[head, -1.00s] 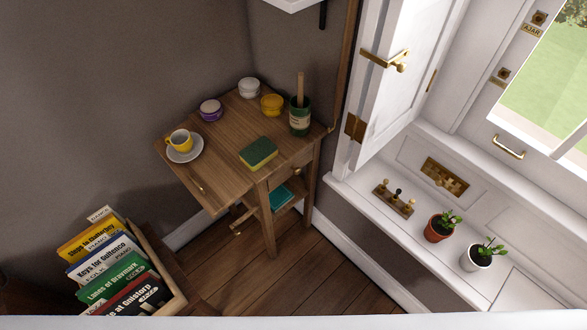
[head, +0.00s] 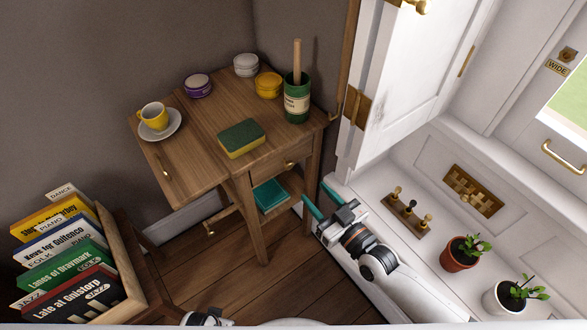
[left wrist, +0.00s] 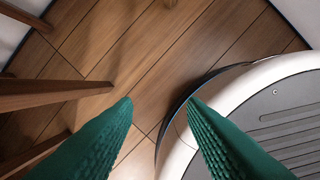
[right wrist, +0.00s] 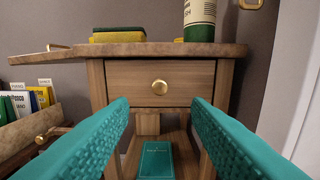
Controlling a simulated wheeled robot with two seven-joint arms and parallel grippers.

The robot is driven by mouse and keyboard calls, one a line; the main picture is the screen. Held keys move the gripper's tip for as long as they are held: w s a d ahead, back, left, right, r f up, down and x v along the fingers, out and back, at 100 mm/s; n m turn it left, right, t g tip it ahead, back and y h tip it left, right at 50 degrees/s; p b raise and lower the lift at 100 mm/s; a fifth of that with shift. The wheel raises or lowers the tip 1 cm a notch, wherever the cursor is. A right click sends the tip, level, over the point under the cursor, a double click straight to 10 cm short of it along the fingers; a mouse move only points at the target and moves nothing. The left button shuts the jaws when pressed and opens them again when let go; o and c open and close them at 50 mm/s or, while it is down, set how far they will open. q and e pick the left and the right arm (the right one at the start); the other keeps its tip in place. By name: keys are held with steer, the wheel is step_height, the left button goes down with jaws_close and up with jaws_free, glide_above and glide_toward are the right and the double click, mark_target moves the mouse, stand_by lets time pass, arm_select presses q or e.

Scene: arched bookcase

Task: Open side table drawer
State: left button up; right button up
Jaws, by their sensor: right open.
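The wooden side table (head: 210,125) stands in the corner. Its drawer (right wrist: 125,85) is closed, with a round brass knob (right wrist: 160,87) on the front; the knob also shows in the head view (head: 289,165). My right gripper (head: 319,200) is open and empty, in front of and to the right of the table. In the right wrist view its teal fingers (right wrist: 160,108) point at the drawer front, one on each side of the knob, short of it. My left gripper (left wrist: 160,104) is open and empty, with its fingers over the wooden floor.
On the tabletop are a sponge (head: 241,138), a green jar (head: 297,100), small pots and a yellow cup (head: 153,117). A teal book (head: 270,195) lies on the lower shelf. A crate of records (head: 70,260) stands left. A white ledge (head: 440,240) with plants bounds the right.

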mark_target(290, 166)
steer(key=b+x, duration=0.1)
steer(key=x, duration=0.8)
steer(key=shift+w+a, duration=0.15)
arm_select(q)
steer(key=shift+w+d+r, duration=0.1)
steer(key=shift+w+r, duration=0.5)
steer(key=shift+r, duration=0.3)
steer(key=shift+w+d+r, duration=0.1)
steer(key=shift+w+r, duration=0.5)
steer(key=shift+r, duration=0.3)
arm_select(e)
steer(key=shift+w+a, duration=0.35)
steer(key=shift+w, duration=0.1)
jaws_close()
